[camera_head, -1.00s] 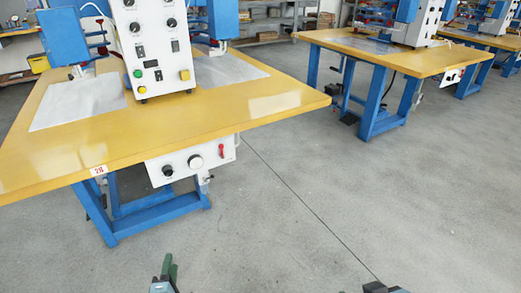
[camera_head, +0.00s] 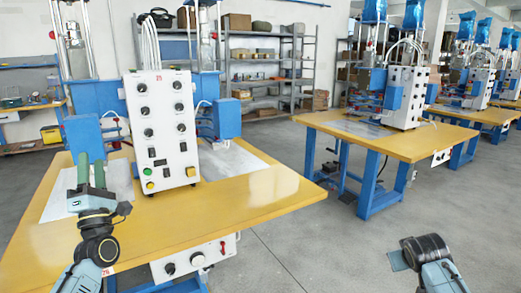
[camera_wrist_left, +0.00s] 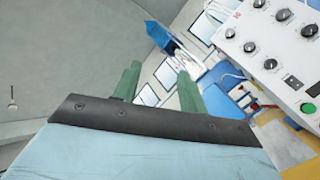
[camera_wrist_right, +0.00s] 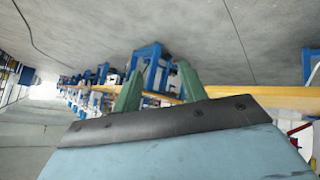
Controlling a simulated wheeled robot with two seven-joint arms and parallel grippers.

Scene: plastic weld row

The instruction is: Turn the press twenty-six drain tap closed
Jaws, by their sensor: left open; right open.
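The near press has a white control column (camera_head: 160,130) with knobs and buttons, on a yellow table (camera_head: 250,200). A small number tag (camera_head: 107,271) is on the table's front edge. Below hangs a white box (camera_head: 185,262) with knobs and a red lever (camera_head: 223,247). I cannot clearly make out the drain tap in any view now. My left gripper (camera_head: 91,170) is open and empty, raised over the table's left part; its green fingers also show in the left wrist view (camera_wrist_left: 158,80). My right gripper's fingers (camera_wrist_right: 158,78) are open and empty; the head view shows only the wrist, right of the table.
A second press table (camera_head: 385,140) stands to the right, with more behind. Shelves (camera_head: 265,65) with boxes line the back. Clear grey floor (camera_head: 310,240) lies between the near table and my right arm.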

